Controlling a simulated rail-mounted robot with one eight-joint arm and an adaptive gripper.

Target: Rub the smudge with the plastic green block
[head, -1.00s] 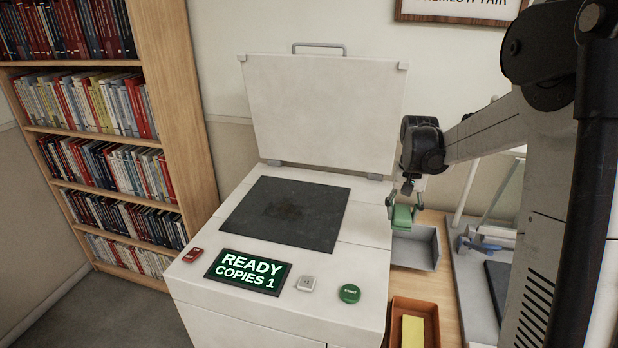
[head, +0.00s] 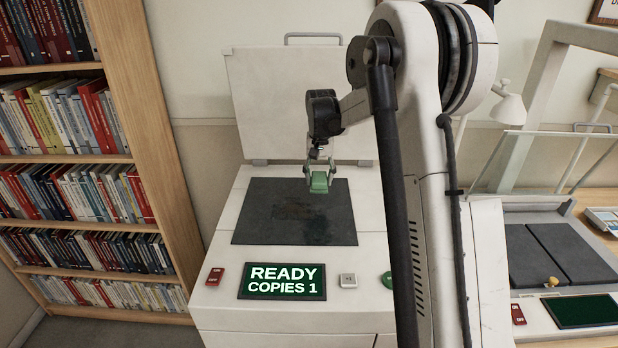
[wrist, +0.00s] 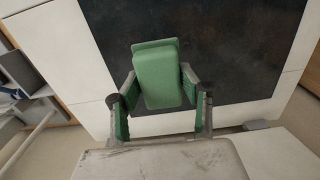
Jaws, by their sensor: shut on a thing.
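My gripper (head: 319,180) is shut on the green block (head: 319,184) and holds it over the back part of the copier's dark glass (head: 262,230). In the wrist view the green block (wrist: 159,75) sits between the two fingers, with the dark glass behind it. I cannot tell whether the block touches the glass. I cannot make the smudge out clearly in the wrist view.
The copier lid (head: 262,100) stands open behind the glass. A display (head: 283,281), a red switch (head: 215,276) and buttons line the front panel. A bookcase (head: 150,130) stands at the left. A second machine (head: 560,250) is at the right.

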